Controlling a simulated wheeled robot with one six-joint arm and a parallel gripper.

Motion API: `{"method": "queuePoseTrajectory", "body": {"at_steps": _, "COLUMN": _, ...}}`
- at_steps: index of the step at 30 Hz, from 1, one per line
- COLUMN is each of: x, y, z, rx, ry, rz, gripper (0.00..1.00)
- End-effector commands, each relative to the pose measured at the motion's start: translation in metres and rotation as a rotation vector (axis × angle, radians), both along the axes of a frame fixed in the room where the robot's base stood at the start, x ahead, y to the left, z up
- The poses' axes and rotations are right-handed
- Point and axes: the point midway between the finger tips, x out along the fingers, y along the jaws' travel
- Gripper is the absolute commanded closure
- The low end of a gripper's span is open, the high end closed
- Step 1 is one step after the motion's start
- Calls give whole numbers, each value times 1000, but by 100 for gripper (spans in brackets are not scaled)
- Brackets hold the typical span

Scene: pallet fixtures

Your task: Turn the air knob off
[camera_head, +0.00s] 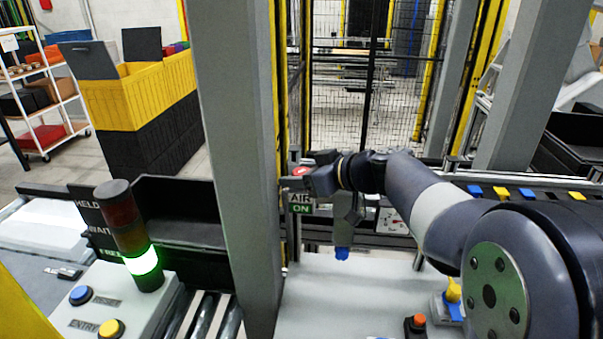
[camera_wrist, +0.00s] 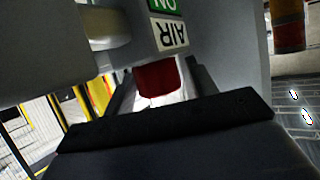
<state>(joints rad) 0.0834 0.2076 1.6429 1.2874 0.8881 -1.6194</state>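The red air knob (camera_wrist: 158,80) shows in the wrist view, on a white base below the upside-down AIR label (camera_wrist: 169,34). My gripper (camera_wrist: 160,85) has its dark fingers apart, one on each side of the knob. I cannot tell whether either finger touches it. In the head view, a bit of red knob (camera_head: 300,171) shows above the AIR ON sign (camera_head: 300,203), on the grey post. My gripper (camera_head: 309,182) is right at it and hides part of it. The sign reads ON in green.
A grey post (camera_head: 236,150) stands just left of the knob. A signal tower (camera_head: 131,235) lit green stands on a button panel at left. A conveyor with blue and yellow parts (camera_head: 500,193) runs at right. A blue-tipped fixture (camera_head: 342,253) is below my wrist.

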Motion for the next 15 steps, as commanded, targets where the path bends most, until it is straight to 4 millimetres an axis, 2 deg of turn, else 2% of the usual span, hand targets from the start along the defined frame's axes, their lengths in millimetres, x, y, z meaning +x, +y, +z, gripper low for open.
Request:
{"method": "queuePoseTrajectory", "body": {"at_steps": 1, "x": 0, "y": 0, "z": 0, "rx": 0, "ry": 0, "rz": 0, "gripper": 50}}
{"method": "queuePoseTrajectory", "body": {"at_steps": 12, "x": 0, "y": 0, "z": 0, "rx": 0, "ry": 0, "rz": 0, "gripper": 81}}
{"method": "queuePoseTrajectory", "body": {"at_steps": 15, "x": 0, "y": 0, "z": 0, "rx": 0, "ry": 0, "rz": 0, "gripper": 86}}
